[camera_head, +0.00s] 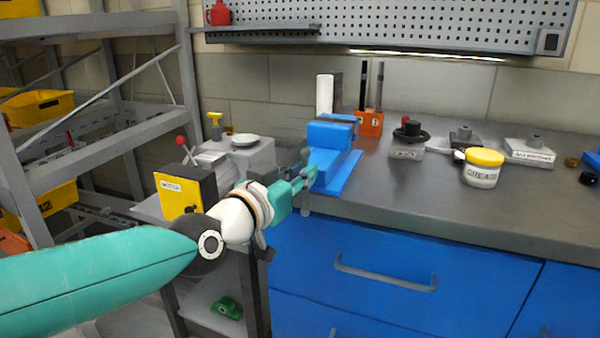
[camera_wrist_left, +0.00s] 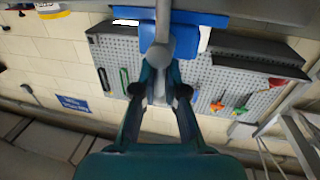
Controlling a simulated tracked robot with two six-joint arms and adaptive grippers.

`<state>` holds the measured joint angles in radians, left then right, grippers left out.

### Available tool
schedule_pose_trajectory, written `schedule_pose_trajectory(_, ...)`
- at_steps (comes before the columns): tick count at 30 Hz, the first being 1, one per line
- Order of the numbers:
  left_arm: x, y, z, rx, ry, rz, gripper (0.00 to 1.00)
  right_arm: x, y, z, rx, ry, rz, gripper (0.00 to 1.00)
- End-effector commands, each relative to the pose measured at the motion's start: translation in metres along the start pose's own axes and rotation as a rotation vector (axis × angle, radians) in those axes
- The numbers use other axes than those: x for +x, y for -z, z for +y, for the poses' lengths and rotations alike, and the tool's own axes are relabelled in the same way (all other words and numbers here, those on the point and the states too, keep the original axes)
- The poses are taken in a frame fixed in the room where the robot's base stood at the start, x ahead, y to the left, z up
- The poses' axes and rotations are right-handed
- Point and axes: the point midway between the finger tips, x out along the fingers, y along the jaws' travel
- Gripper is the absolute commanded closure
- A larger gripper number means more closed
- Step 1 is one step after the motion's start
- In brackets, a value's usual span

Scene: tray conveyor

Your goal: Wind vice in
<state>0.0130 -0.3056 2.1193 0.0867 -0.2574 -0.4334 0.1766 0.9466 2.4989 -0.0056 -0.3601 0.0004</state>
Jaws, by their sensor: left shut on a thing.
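The blue vice (camera_head: 335,142) stands at the front left edge of the grey workbench. My left gripper (camera_head: 306,175) is at the front of the vice, at the bench edge. In the left wrist view my left gripper (camera_wrist_left: 161,84) has its fingers close around the grey vice handle (camera_wrist_left: 160,48), which has a rounded end and a bar running up from it. Part of the blue vice (camera_wrist_left: 183,17) shows behind the handle. The gripper is shut on the handle. The vice's jaw gap cannot be made out. My right gripper is not in view.
An orange holder (camera_head: 369,124) with dark rods stands right of the vice. A grease tub (camera_head: 483,170) and several small fixtures stand farther right. A yellow-fronted machine (camera_head: 183,192) and grey shelving (camera_head: 100,138) are at left.

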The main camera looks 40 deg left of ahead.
Motion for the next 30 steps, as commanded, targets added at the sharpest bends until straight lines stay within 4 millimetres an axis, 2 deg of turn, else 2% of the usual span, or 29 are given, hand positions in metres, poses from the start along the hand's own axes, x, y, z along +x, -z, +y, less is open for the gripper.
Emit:
schedule_pose_trajectory(9,-0.001,-0.006,-0.004,-0.16,0.001,0.034,1.0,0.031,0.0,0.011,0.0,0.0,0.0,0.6)
schedule_pose_trajectory(20,-0.001,-0.002,-0.005,-0.207,0.001,0.039,1.0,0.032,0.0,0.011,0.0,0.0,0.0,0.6)
schedule_pose_trajectory(21,-0.001,-0.002,-0.005,-0.207,0.001,0.039,0.88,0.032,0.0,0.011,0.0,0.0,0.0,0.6)
schedule_pose_trajectory(25,-0.001,-0.002,-0.005,-0.206,0.001,0.039,0.66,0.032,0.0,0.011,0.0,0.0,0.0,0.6)
schedule_pose_trajectory(30,-0.001,-0.002,-0.005,-0.205,0.001,0.04,0.65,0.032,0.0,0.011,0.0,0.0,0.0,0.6)
